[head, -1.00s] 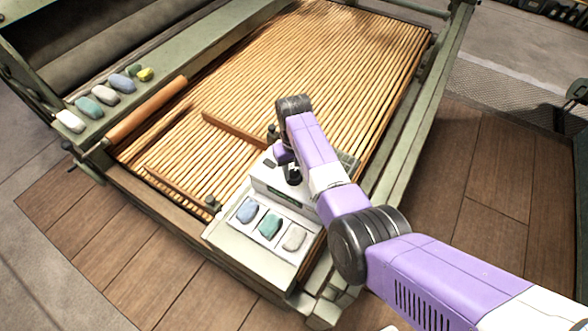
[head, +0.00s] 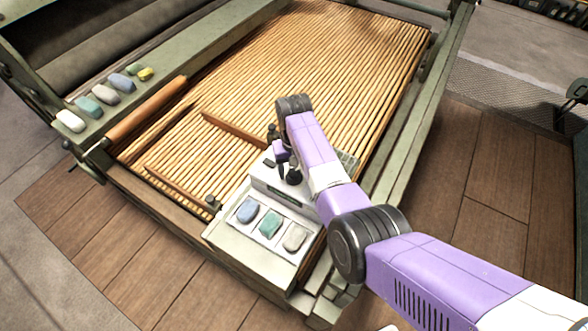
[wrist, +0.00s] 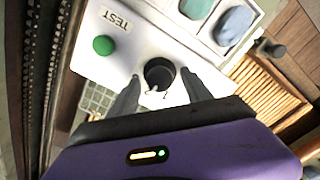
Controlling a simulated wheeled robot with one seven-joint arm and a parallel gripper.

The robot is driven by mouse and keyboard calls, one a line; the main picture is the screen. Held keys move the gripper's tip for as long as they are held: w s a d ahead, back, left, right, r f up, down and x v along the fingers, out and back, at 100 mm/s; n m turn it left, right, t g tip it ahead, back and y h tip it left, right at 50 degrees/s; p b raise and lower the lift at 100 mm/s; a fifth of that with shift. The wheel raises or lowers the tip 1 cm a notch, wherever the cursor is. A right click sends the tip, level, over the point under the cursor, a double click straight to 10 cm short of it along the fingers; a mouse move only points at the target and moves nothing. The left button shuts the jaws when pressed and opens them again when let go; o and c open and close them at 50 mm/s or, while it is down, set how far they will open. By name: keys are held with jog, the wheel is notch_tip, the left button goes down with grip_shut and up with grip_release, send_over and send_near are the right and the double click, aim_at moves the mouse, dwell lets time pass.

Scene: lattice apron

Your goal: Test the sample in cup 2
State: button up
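A pale tester box (head: 262,182) stands at the near corner of the slatted bed. No cup numbers are readable. In the wrist view, the white panel has a round black knob (wrist: 159,72), small marks by it, and a green button (wrist: 103,45) beside the word TEST. My gripper (wrist: 160,96) is open, one finger on each side of the knob with gaps showing. In the head view my gripper (head: 288,172) is over the box, its fingertips partly hidden.
Several coloured lumps (head: 104,93) lie on the green frame rail at the left. An orange-brown roller (head: 147,110) and a wooden bar (head: 234,132) are near the slats (head: 310,60). Plank floor (head: 480,190) at the right is clear.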

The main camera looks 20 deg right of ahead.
aim_at(294, 172)
jog(key=shift+r, duration=3.9)
